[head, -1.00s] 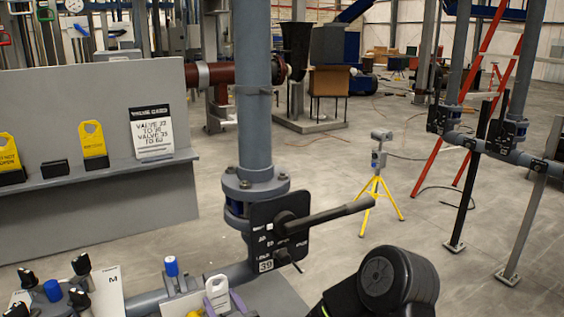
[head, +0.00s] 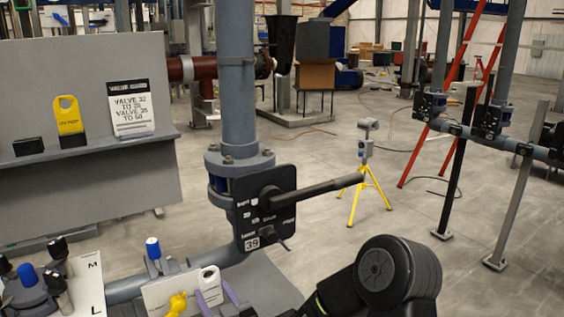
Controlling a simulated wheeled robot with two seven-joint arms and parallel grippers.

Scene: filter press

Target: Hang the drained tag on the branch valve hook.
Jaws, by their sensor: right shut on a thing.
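A white tag (head: 210,278) with a round hole in its top stands at the bottom of the head view, its lettering unreadable. The purple fingers of my right gripper (head: 215,298) are at the tag and shut on it; the lower part of the grip is cut off by the frame edge. The branch valve (head: 266,207), with a black plate numbered 39 and a long dark handle (head: 320,190), is above and to the right of the tag, apart from it. A small peg shows under the plate (head: 283,245); I cannot tell whether it is the hook. My left gripper is not in view.
A grey panel shelf (head: 95,146) holds a yellow tag (head: 68,115) and a valve notice (head: 131,108). A vertical pipe (head: 237,70) rises above the valve. Blue and black knobs (head: 27,275) stand at bottom left. A yellow tripod (head: 365,185) stands on open floor behind.

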